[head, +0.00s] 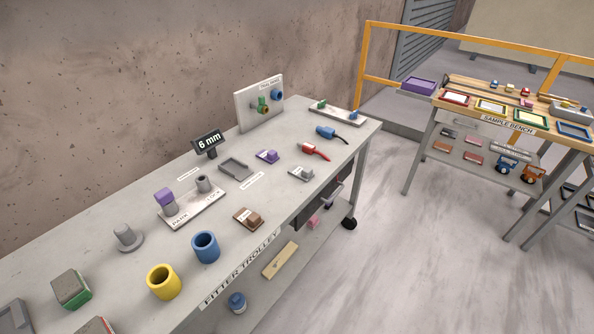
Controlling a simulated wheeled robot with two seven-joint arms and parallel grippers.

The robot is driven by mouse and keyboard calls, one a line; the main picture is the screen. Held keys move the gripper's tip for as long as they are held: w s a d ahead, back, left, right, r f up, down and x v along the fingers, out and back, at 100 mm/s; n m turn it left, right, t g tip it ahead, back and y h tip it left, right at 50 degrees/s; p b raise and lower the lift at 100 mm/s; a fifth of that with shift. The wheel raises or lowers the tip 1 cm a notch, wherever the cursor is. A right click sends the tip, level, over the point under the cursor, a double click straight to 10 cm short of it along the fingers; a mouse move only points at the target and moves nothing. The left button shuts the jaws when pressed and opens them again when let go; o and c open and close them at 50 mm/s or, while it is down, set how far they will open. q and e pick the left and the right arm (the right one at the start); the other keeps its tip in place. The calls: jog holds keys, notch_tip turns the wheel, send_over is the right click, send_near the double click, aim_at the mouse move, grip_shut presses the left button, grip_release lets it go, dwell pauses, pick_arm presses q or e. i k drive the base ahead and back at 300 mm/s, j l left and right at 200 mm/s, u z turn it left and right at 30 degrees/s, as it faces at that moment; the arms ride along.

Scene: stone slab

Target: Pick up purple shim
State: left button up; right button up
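A small flat purple piece with a raised knob (267,156), which looks like the purple shim, lies on the grey fitter trolley top (130,270). It lies right of a grey open-sided tray (235,168). A purple block (163,196) sits on top of a grey post on a pale two-post board (190,213). Similar knobbed pieces lie nearby, one brown (248,217) and one grey (301,173). Neither of my grippers is in view.
A "6 mm" sign (208,141) stands behind the pieces. A blue cup (205,247) and yellow cup (163,281) stand nearer. Red-handled (314,151) and blue-handled (327,132) tools lie farther right. A sample bench (485,115) stands beyond open floor.

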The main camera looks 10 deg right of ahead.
aim_at(271, 157)
jog(key=i+l+u, duration=0.15)
jog(key=l, duration=0.2)
jog(key=i+l+u, duration=0.2)
jog(key=l, duration=0.15)
jog(key=i+l+u, duration=0.15)
jog(key=l, duration=0.2)
jog(key=i, duration=0.6)
